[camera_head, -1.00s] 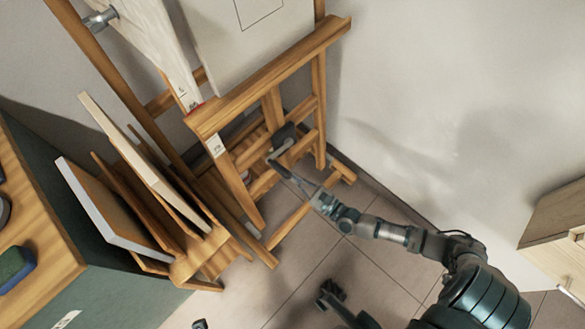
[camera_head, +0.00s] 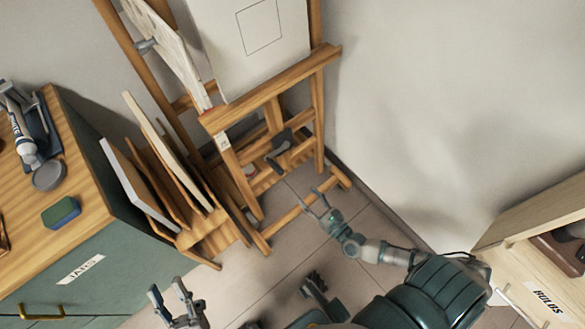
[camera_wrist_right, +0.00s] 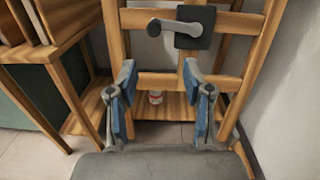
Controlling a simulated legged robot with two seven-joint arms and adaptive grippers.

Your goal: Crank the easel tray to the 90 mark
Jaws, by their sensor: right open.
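The wooden easel (camera_head: 270,88) stands against the wall, with its tray ledge (camera_head: 275,85) across the front and a canvas above. A pale scale label (camera_head: 223,142) is on the tray's left end; its marks are too small to read. The dark crank (camera_head: 278,145) sits on the lower easel frame. In the right wrist view the crank handle (camera_wrist_right: 180,26) points left from its square plate. My right gripper (camera_head: 318,200) is open and empty, below and apart from the crank; its fingers (camera_wrist_right: 163,100) show in the wrist view. My left gripper (camera_head: 178,302) is open and empty at the bottom.
A rack of boards (camera_head: 158,170) stands left of the easel. A wooden unit (camera_head: 530,260) is at right. A small jar (camera_wrist_right: 155,97) stands low behind the crank.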

